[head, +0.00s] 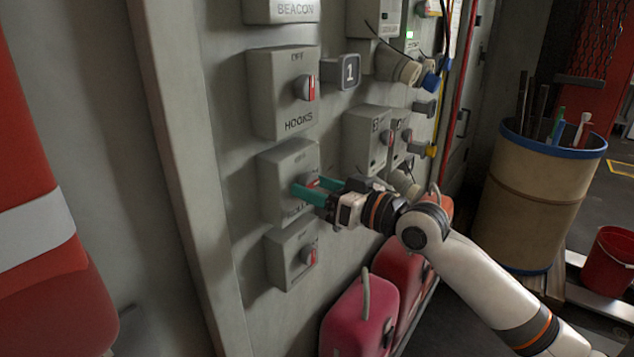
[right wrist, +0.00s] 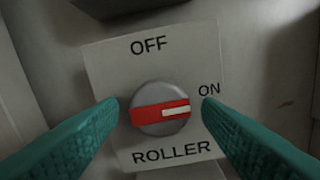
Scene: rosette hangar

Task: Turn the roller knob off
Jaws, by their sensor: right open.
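The roller knob (right wrist: 160,108) is a round grey dial with a red bar and a white pointer mark. In the right wrist view its white mark points right, toward the ON label, with OFF above and ROLLER below. It sits on a grey switch box, the roller box (head: 278,170), on the wall in the head view. My right gripper (right wrist: 160,112) is open, its two teal fingers on either side of the knob. In the head view the right gripper (head: 318,190) is at the box front and hides part of the knob. I cannot tell whether the fingers touch it. My left gripper is not in view.
The hooks box (head: 280,95) is directly above, and another knob box (head: 287,255) is directly below. More switch boxes and sockets (head: 398,68) line the wall to the right. Red canisters (head: 358,312) stand below, and a tall bin (head: 540,195) stands at right.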

